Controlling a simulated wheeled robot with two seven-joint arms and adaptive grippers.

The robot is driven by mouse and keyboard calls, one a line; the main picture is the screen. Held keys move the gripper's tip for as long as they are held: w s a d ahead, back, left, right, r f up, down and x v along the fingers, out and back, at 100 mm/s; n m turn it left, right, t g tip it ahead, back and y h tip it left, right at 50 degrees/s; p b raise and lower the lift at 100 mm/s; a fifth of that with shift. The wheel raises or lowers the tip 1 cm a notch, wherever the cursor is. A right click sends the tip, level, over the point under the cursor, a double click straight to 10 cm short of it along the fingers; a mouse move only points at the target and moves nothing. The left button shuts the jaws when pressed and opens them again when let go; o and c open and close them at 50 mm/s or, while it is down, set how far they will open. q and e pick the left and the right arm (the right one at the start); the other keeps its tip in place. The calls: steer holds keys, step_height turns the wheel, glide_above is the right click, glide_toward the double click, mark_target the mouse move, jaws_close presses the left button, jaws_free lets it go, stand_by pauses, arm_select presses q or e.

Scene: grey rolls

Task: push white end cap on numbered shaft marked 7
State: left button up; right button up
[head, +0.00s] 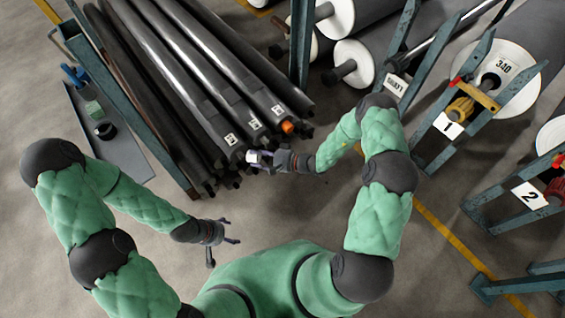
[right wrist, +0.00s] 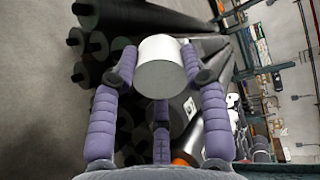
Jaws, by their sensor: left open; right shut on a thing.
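My right gripper (head: 262,159) is shut on the white end cap (right wrist: 160,66), a short white cylinder between its purple fingers. In the head view the cap (head: 253,157) is close to the near ends of the grey shafts; I cannot tell whether it touches one. Three shafts carry white number labels: left (head: 231,139), middle (head: 254,124) and right (head: 277,109). The digits are too small to read surely, so I cannot tell which is 7. One shaft end has an orange plug (head: 288,127). My left gripper (head: 222,240) is open and empty, low over bare floor.
A blue-green rack post (head: 130,105) stands left of the shafts, beside a dark tray (head: 120,150) with small items. Large rolls (head: 355,62) lie behind at the right. Stands numbered 1 (head: 448,126) and 2 (head: 529,196) are at the right. Floor near my left gripper is clear.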

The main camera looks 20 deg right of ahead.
mark_target(267, 143)
steer(key=w+d+f+m+t+h+b, duration=0.2)
steer(key=d+f+m+t+h, duration=0.4)
steer(key=d+f, duration=0.4)
step_height(267, 143, down, 2)
steer(key=shift+d+f+m+t, duration=0.2)
steer(key=shift+m+t, duration=0.3)
steer(key=shift+t, duration=0.6)
steer(key=shift+w+m, duration=0.1)
steer(key=shift+m, duration=0.2)
steer(key=shift+b+x, duration=0.75)
steer(key=shift+x, duration=2.15)
steer(key=shift+x, duration=1.1)
